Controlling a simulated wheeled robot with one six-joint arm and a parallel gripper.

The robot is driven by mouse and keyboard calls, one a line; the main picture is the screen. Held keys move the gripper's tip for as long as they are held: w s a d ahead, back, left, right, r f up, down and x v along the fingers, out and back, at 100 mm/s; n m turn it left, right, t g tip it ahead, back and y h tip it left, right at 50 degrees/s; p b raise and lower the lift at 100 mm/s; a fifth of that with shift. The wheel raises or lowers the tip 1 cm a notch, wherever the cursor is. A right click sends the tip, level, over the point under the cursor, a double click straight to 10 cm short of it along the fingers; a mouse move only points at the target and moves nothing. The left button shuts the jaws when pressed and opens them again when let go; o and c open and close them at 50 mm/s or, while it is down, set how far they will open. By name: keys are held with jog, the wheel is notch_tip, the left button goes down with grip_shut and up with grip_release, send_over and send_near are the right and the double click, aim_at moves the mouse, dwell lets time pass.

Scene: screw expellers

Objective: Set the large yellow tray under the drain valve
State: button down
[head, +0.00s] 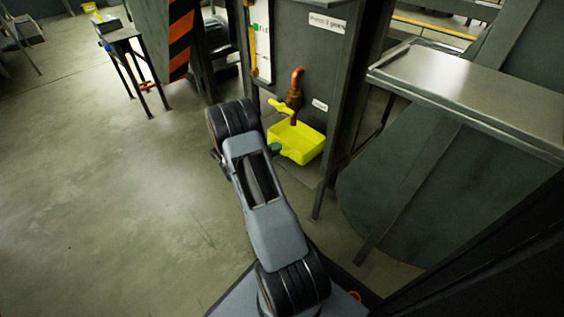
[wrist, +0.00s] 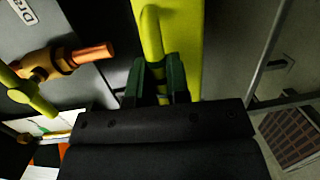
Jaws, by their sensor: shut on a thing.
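The yellow tray (head: 296,145) is in front of the grey machine cabinet, below the copper drain valve (head: 295,88) with its yellow handle (head: 280,107). My gripper (head: 274,150) reaches the tray's near left side; my arm covers part of that side. The valve's copper spout (wrist: 93,53) shows to the left, apart from the tray. I cannot tell whether the tray rests on the ledge below or hangs just above it.
A grey metal table (head: 480,95) stands close on the right. The cabinet's side post (head: 345,120) is just right of the tray. A small stand (head: 125,45) is at the back left. The floor (head: 110,190) on the left is clear.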

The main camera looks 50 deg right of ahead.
jog(key=shift+f+b, duration=1.2)
jog(key=shift+f, duration=2)
jog(key=c, duration=1.1)
grip_release()
jog(key=shift+r, duration=0.1)
jog(key=p+v, duration=0.3)
jog(key=v, duration=0.9)
jog(key=s+a+r+t+y, duration=0.2)
jog(key=s+a+r+y, duration=0.2)
jog(key=a+r, duration=0.3)
jog(key=s+a+r+n+t+y, duration=0.1)
jog(key=s+a+r+t+y, duration=0.1)
jog(key=s+a+r+y, duration=0.2)
jog(key=s+a+r+n+t+y, duration=0.1)
jog(key=s+a+r+t+y, duration=0.1)
jog(key=s+a+r+y, duration=0.3)
jog(key=a+r+y, duration=0.3)
jog(key=a+r, duration=0.1)
jog(key=a, duration=0.2)
jog(key=shift+a+r+t+y, duration=0.3)
jog(key=shift+r, duration=0.1)
